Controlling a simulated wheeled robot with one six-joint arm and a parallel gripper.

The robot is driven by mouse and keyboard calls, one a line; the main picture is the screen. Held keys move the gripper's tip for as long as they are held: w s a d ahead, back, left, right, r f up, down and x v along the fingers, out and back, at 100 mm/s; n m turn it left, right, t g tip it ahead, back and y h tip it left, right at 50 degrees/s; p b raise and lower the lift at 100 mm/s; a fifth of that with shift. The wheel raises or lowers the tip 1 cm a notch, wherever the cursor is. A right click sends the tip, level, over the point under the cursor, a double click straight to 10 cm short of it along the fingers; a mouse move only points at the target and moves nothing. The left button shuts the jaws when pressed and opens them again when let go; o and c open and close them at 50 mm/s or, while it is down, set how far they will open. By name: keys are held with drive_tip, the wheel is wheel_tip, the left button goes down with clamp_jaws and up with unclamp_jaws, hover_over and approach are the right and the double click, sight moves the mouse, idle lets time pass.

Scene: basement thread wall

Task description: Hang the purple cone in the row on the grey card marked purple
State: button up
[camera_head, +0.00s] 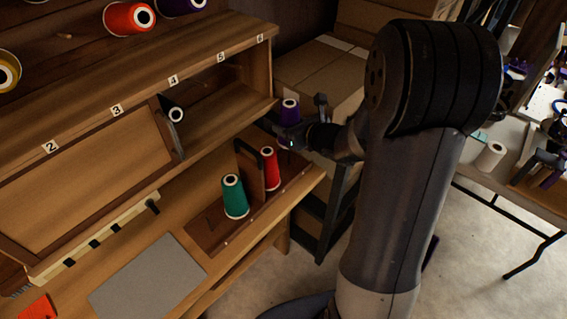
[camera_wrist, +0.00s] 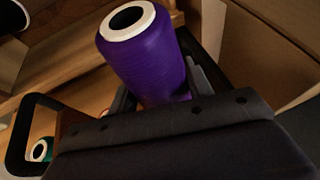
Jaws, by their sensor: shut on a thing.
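My gripper (camera_head: 290,138) is shut on a purple cone (camera_head: 289,108) and holds it up off the bench, past the right end of the tray. In the wrist view the purple cone (camera_wrist: 148,55) stands tilted between the fingers, its white-rimmed top toward the upper left; its lower end is hidden by my gripper. A plain grey sheet (camera_head: 150,280) lies flat on the bench; I see no marking on it. A cream rail with several black pegs (camera_head: 105,232) runs along the back of the bench.
A green cone (camera_head: 234,197) and a red cone (camera_head: 269,168) stand in the brown tray (camera_head: 205,235), with an upright divider between them. Cardboard boxes (camera_head: 315,75) stand behind my gripper.

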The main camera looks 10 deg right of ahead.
sight(289, 152)
drive_tip(key=n+y+b, duration=0.1)
drive_tip(key=n+g+y+b, duration=0.1)
drive_tip(key=shift+w+d+f+b, duration=0.15)
drive_tip(key=shift+w+f+b, duration=0.05)
drive_tip(key=shift+w+b, duration=0.1)
drive_tip(key=shift+f, duration=0.2)
wheel_tip(289, 152, down, 10)
drive_tip(key=shift+r+b, duration=0.25)
drive_tip(key=shift+b, duration=0.6)
drive_tip(key=shift+f, duration=0.2)
drive_tip(key=o, duration=1.1)
drive_tip(key=shift+s, duration=0.1)
drive_tip(key=shift+c, duration=0.2)
